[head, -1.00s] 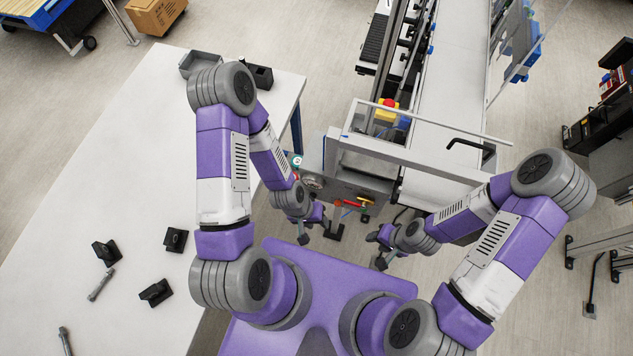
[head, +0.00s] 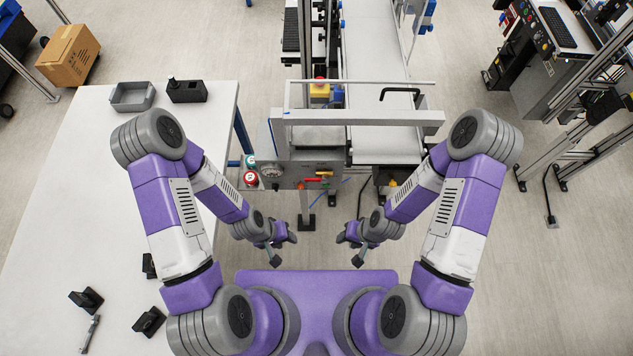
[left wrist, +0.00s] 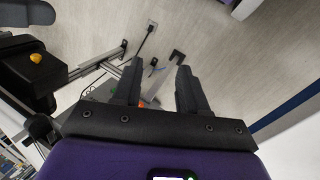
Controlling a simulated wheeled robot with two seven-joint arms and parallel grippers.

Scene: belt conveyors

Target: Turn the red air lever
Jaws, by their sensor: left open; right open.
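The lever is not clearly seen in the left wrist view.
A round gauge (head: 270,170) and a red button (head: 250,178) sit left of the lever. A white table (head: 60,200) with black brackets fills the left side. The conveyor belt (head: 375,60) runs away behind the panel.

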